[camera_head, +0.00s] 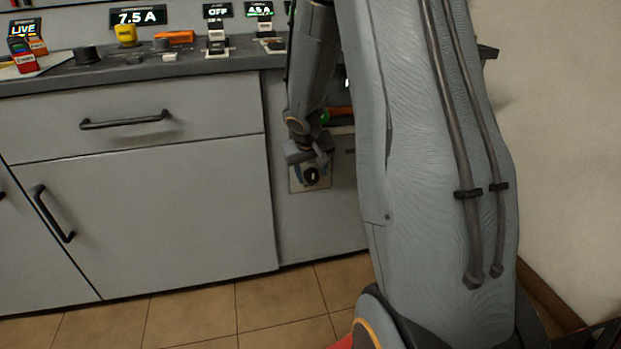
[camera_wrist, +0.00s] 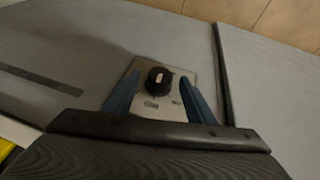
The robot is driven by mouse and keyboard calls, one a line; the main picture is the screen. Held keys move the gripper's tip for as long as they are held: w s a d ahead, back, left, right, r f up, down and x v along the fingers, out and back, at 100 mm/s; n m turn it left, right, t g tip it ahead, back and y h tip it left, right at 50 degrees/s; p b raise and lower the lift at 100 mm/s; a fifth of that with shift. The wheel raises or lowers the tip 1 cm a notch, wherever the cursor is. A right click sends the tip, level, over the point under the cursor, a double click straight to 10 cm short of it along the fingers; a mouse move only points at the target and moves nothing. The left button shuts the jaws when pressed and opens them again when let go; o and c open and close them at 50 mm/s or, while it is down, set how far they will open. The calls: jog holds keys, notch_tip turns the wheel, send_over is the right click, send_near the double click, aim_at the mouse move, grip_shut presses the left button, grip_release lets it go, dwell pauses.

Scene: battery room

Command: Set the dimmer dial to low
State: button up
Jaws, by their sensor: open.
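The dimmer dial (camera_wrist: 159,79) is a round black knob with a pale mark, on a light metal plate (camera_wrist: 150,111) with small dark lettering that I cannot read. In the head view the dial (camera_head: 311,176) sits on the front of the grey cabinet, partly hidden by my gripper (camera_head: 308,166). In the wrist view my gripper (camera_wrist: 160,98) is open, with one blue finger on each side of the plate and the knob between and beyond the fingertips. I cannot tell whether a finger touches the knob.
The grey counter (camera_head: 110,74) above carries a yellow item (camera_head: 126,35), a black knob (camera_head: 87,55) and other small devices. A drawer handle (camera_head: 124,119) and a door handle (camera_head: 52,213) stick out at left. The tiled floor (camera_head: 200,315) in front is clear.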

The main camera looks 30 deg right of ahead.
jog(key=shift+w+d+f, duration=0.15)
jog(key=shift+w+f, duration=0.05)
jog(key=shift+f, duration=0.3)
jog(key=c, duration=1.1)
jog(key=shift+o, duration=0.2)
